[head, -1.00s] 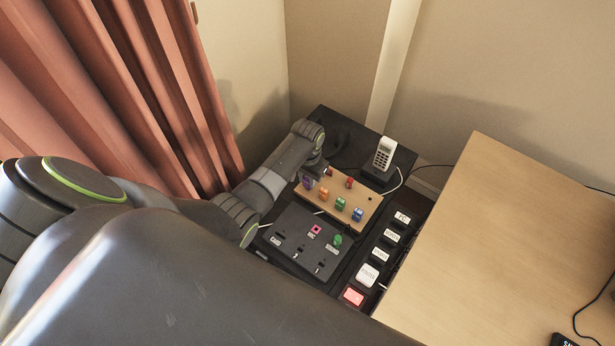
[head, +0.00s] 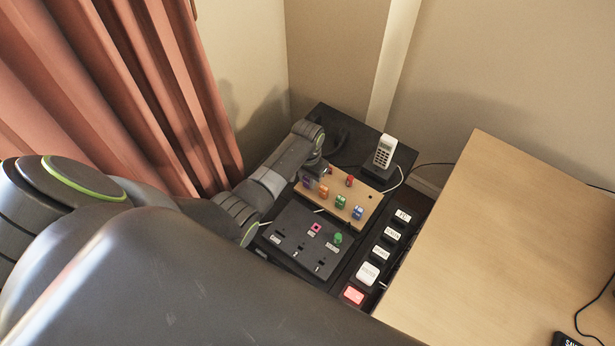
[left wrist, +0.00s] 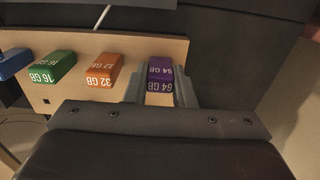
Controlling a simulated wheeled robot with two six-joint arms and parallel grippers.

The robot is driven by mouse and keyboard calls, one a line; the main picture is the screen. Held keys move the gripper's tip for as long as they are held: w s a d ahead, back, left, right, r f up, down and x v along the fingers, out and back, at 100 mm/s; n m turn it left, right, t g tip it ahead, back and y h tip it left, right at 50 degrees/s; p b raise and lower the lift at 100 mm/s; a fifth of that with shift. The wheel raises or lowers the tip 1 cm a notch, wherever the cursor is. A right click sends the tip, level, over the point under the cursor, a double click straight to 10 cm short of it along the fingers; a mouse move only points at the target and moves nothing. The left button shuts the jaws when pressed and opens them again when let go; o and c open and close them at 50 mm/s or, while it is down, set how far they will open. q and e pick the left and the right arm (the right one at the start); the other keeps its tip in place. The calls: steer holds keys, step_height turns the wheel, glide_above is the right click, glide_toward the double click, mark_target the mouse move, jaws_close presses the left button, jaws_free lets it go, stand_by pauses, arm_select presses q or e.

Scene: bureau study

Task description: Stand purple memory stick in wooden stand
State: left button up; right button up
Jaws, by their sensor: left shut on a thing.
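The purple memory stick (head: 307,183), labelled 64 GB, is at the left end of the wooden stand (head: 359,195). My left gripper (head: 312,174) is shut on it. In the left wrist view the purple stick (left wrist: 159,73) sits between the two fingers, in line with the orange and green sticks on the stand (left wrist: 131,50). It looks upright, but its lower end is hidden, so I cannot tell how deep it sits in the stand. My right gripper is not in view.
Orange (head: 324,191), green (head: 340,201), blue (head: 358,212) and red (head: 350,181) sticks stand in the wooden stand. A dark panel (head: 290,238) with a pink-framed slot lies in front. A cordless phone (head: 384,152) stands behind. A wooden desk (head: 500,230) is at right.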

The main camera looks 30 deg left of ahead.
arm_select(q)
steer(key=o, duration=1)
step_height(320, 180, up, 17)
steer(key=shift+r+p, duration=0.2)
steer(key=shift+p, duration=0.15)
